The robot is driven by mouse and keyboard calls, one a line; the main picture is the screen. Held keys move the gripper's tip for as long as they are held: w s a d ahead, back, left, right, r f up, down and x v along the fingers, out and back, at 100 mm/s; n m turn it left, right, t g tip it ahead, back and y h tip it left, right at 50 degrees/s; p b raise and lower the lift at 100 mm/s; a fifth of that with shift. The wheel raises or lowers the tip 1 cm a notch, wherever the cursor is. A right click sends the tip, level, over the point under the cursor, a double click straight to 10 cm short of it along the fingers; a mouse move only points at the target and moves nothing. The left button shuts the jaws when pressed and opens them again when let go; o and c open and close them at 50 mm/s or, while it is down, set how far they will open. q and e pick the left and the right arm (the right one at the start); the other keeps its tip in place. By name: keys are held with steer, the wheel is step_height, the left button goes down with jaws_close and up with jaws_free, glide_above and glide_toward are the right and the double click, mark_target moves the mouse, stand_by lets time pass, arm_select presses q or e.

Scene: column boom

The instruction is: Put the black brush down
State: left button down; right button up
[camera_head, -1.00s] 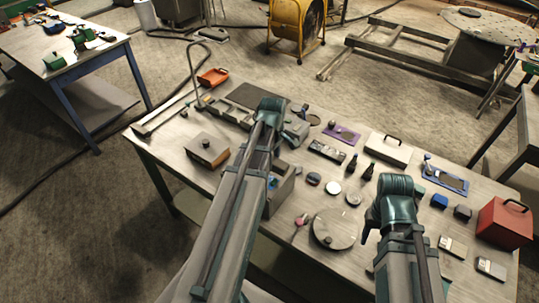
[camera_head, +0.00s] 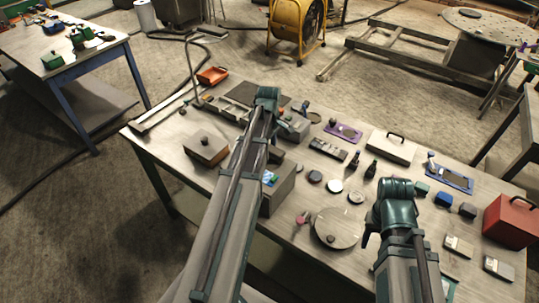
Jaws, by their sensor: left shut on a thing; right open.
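My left arm reaches from the bottom over the workbench (camera_head: 165,152) to its back middle. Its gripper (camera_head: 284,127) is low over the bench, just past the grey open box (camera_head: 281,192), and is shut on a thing. The wrist and arm hide most of the jaws, so the black brush in them does not show clearly. I cannot tell whether it touches the bench top. My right gripper (camera_head: 367,230) is open over the right part of the bench, beside the round grey disc (camera_head: 338,228); its fingertips are mostly hidden by the wrist.
A brown box (camera_head: 206,149) and an orange tray (camera_head: 212,76) are on the left. A purple mat (camera_head: 343,133), dark bottles (camera_head: 371,169), a pale case (camera_head: 391,148), a blue tray (camera_head: 450,178) and a red box (camera_head: 512,222) crowd the right. Bare bench shows near the left edge.

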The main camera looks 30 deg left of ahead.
arm_select(q)
steer(key=shift+f, duration=0.2)
steer(key=shift+f, duration=0.2)
steer(key=shift+c, duration=1.8)
jaws_free()
steer(key=shift+r, duration=0.2)
step_height(320, 180, up, 12)
steer(key=p, duration=1.2)
